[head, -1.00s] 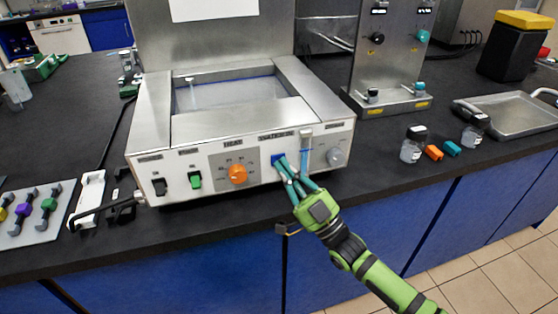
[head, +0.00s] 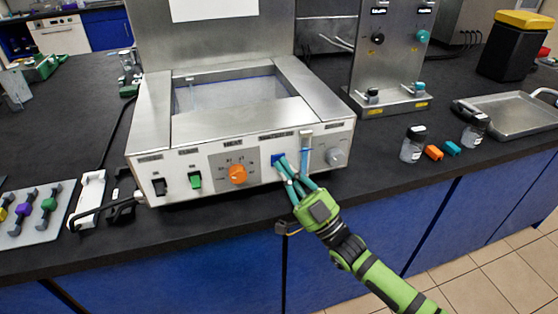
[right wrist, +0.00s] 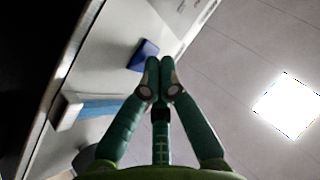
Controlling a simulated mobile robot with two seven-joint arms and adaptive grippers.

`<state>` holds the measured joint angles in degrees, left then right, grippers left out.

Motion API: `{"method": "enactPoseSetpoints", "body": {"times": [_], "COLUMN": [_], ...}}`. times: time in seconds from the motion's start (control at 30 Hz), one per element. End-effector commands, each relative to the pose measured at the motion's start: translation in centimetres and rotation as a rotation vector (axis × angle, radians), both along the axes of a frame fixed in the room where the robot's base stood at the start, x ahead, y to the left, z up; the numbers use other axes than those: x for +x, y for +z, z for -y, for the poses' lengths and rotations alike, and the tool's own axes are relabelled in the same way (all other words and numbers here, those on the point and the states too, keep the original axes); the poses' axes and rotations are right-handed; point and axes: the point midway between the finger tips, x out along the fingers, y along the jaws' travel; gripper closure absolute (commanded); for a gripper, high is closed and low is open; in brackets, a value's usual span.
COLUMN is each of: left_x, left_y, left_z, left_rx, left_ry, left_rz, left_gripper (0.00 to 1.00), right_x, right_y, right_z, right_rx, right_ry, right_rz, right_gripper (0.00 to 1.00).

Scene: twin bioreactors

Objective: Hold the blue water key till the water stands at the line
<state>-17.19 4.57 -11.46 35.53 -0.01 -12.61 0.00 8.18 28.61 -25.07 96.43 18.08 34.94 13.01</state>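The blue water key (head: 277,159) is on the front panel of the steel bath (head: 150,125), left of a clear upright gauge tube (head: 305,150) with blue in its lower part. The line on the gauge is too small to read. My right gripper (head: 283,163) is at the key, its fingers together and empty. In the right wrist view, the shut fingertips (right wrist: 160,62) lie just beside the blue key (right wrist: 146,52); I cannot tell whether they touch it. The gauge tube also shows there (right wrist: 98,108). My left gripper is not in view.
The panel also has a black switch (head: 160,187), a green switch (head: 195,180), an orange heat knob (head: 237,174) and a grey knob (head: 336,157). Jars (head: 412,146) and a metal tray (head: 515,115) stand to the right. A rack of coloured clips (head: 30,215) lies left.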

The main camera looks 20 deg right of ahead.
Motion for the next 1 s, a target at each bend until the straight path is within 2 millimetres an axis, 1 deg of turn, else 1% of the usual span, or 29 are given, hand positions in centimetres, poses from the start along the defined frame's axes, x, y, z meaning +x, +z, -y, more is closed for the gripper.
{"method": "enactPoseSetpoints", "body": {"times": [0.13,0.4,0.73,0.87,1.0], "left_x": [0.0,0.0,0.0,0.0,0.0], "left_y": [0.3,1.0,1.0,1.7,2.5], "left_z": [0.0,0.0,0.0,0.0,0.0], "left_rx": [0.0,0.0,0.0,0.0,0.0], "left_ry": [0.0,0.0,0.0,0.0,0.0], "left_rz": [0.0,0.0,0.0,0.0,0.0], "left_gripper": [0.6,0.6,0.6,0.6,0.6], "right_x": [-0.3,-1.6,-1.7,-2.7,-4.1], "right_y": [0.0,0.0,0.0,0.1,0.2], "right_z": [0.0,0.1,0.1,0.1,0.2], "right_rx": [0.0,0.0,0.0,0.0,0.001], "right_ry": [-0.001,-0.001,0.0,0.0,0.0], "right_rz": [-0.001,-0.001,0.0,-0.002,-0.002], "right_gripper": [1.0,1.0,1.0,1.0,1.0]}}
